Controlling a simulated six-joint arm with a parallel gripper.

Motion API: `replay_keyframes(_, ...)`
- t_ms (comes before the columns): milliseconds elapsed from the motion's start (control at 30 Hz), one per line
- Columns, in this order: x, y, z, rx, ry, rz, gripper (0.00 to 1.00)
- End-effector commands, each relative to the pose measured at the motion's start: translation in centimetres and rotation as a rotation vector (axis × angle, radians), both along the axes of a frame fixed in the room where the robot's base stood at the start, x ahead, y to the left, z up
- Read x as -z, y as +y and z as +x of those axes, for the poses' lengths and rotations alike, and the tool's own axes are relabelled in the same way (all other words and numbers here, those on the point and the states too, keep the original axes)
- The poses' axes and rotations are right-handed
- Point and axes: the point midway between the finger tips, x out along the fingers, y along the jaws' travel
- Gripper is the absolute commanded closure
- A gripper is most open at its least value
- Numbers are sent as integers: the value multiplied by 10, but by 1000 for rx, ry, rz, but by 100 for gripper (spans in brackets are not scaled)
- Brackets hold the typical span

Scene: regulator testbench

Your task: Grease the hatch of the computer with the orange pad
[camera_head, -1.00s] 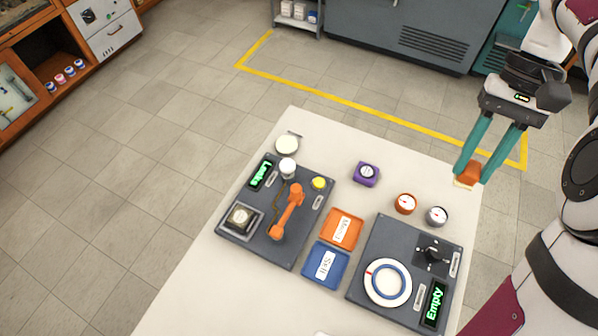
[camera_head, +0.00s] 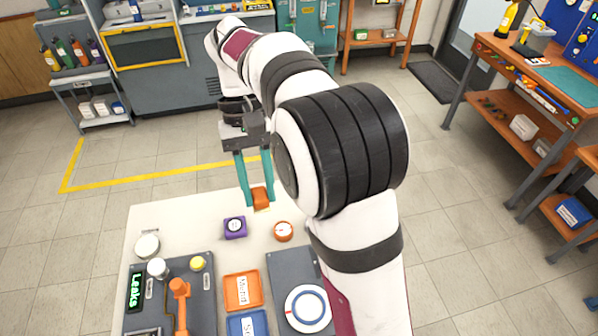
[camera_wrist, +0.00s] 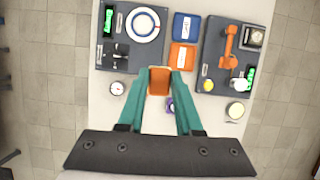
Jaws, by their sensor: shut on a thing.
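My gripper (camera_head: 258,192) has teal fingers shut on the orange pad (camera_head: 261,199), an orange block with a pale underside. It holds the pad over the back part of the white table (camera_head: 190,222), behind the purple and orange round-faced items. In the wrist view the pad (camera_wrist: 159,80) sits between the fingertips of my gripper (camera_wrist: 159,84). I cannot make out a computer or its hatch in either view.
A workbench (camera_head: 520,60) stands right. My arm hides the table's right part.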

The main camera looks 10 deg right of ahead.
Motion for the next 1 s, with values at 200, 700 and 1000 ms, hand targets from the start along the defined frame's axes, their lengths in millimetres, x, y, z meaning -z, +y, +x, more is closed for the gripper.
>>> replay_keyframes(200, 43, 119, -31, -35, -7, 6, 100)
replay_keyframes(700, 111, 284, -165, 38, 13, 4, 100)
replay_keyframes(1000, 123, 286, -167, 42, 15, 2, 100)
